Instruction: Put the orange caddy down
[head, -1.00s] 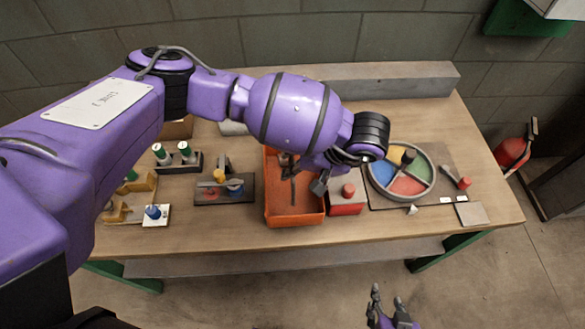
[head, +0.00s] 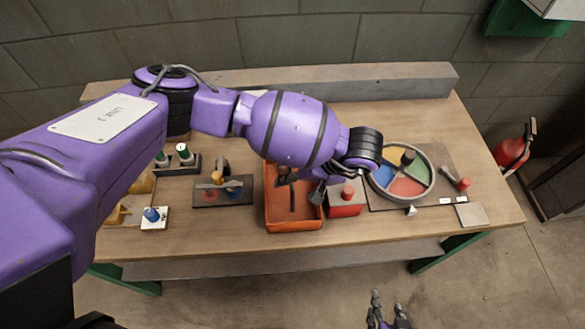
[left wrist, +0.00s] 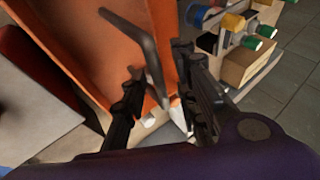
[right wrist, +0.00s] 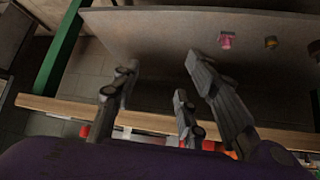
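The orange caddy (head: 294,225) stands at the middle front of the table in the head view, apparently resting on the top. Its dark grey handle (left wrist: 136,32) crosses the left wrist view, with the caddy's orange wall (left wrist: 90,50) beside it. My left gripper (left wrist: 160,65) has its fingers apart, one on each side of the handle, with a visible gap on the right side. In the head view my left gripper (head: 318,188) is over the caddy's right part, partly hidden by my arm. My right gripper (head: 388,308) is open and empty in front of the table; its fingers also show in the right wrist view (right wrist: 163,65).
A red box (head: 346,208) stands close to the caddy's right. Right of it is a round tray with coloured sectors (head: 432,188). A tool block (head: 205,196) and a white card with a blue peg (head: 155,225) lie left.

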